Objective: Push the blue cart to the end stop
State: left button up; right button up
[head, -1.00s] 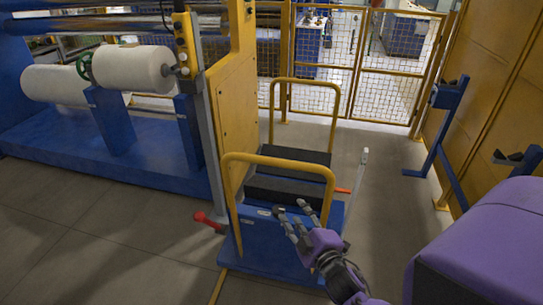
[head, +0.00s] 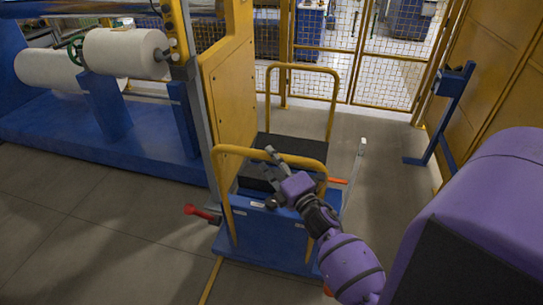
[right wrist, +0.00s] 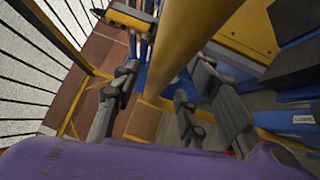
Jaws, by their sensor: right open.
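The blue cart (head: 265,238) stands on the floor in the middle of the head view, with a yellow tube handle at its near end and another at its far end. My right gripper (head: 272,174) is at the top bar of the near handle (head: 232,150), on its right part. In the right wrist view my right gripper (right wrist: 158,88) has its fingers spread, with the yellow bar (right wrist: 190,45) running between or just beyond them; I cannot tell whether they touch. I cannot pick out the end stop for certain. My left gripper is not in view.
Dark blocks (head: 290,147) lie on the cart. A yellow panel (head: 228,85) and a blue roller machine (head: 60,120) stand close on the left. A red-ended lever (head: 198,211) sticks out left of the cart. A mesh fence (head: 385,75) closes the back.

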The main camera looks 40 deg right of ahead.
jog(key=shift+w+r, duration=0.15)
jog(key=shift+w, duration=0.6)
grip_shut()
